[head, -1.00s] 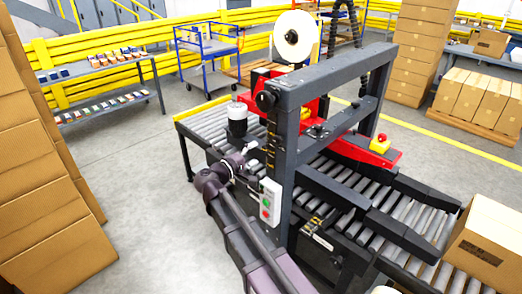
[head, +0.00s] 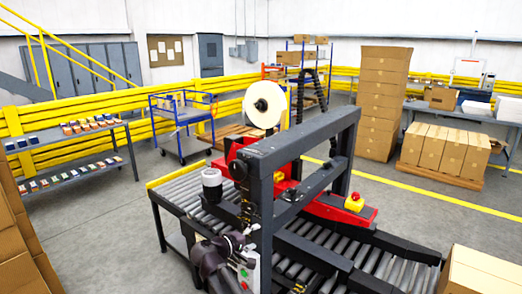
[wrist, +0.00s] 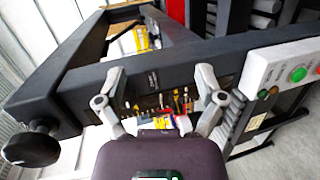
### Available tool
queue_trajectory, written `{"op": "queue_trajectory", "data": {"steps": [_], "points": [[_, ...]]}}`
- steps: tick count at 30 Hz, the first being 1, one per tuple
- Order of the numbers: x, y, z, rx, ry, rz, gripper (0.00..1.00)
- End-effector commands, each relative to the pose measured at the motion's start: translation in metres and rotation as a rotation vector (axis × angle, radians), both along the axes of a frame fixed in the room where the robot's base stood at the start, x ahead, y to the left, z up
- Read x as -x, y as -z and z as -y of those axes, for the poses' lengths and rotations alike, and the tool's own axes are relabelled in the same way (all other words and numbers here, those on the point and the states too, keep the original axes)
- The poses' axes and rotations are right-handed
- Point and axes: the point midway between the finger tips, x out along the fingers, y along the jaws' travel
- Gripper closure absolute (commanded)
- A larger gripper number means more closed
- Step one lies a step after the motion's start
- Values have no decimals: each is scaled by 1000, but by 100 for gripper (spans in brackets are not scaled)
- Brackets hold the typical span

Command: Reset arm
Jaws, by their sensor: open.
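My gripper (wrist: 160,82) is open in the wrist view, with its two grey fingers spread apart and nothing between them. In the head view my gripper (head: 236,242) is small and partly hidden by my dark arm, beside the machine's near upright. The control box (head: 247,271) with red and green buttons is just below and right of it. The green button (wrist: 298,74) also shows at the right of the wrist view.
A roller conveyor (head: 180,196) runs through the machine, with a carton (head: 485,272) at lower right. Stacked cardboard (head: 22,275) stands at lower left. A shelf table (head: 75,138) and a blue cart (head: 180,118) stand behind. Grey floor is open at left.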

Motion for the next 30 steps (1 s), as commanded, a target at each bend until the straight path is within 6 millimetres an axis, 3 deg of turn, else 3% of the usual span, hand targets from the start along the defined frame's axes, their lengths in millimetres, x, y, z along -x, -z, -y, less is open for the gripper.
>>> {"op": "queue_trajectory", "data": {"steps": [1,6,15,21,30], "points": [[5,9,21,-44,36,-29,12],[21,43,77,-214,149,-133,12],[64,94,148,-532,337,-293,12],[98,119,178,-755,449,-383,12],[145,139,200,-1086,578,-489,12]]}}
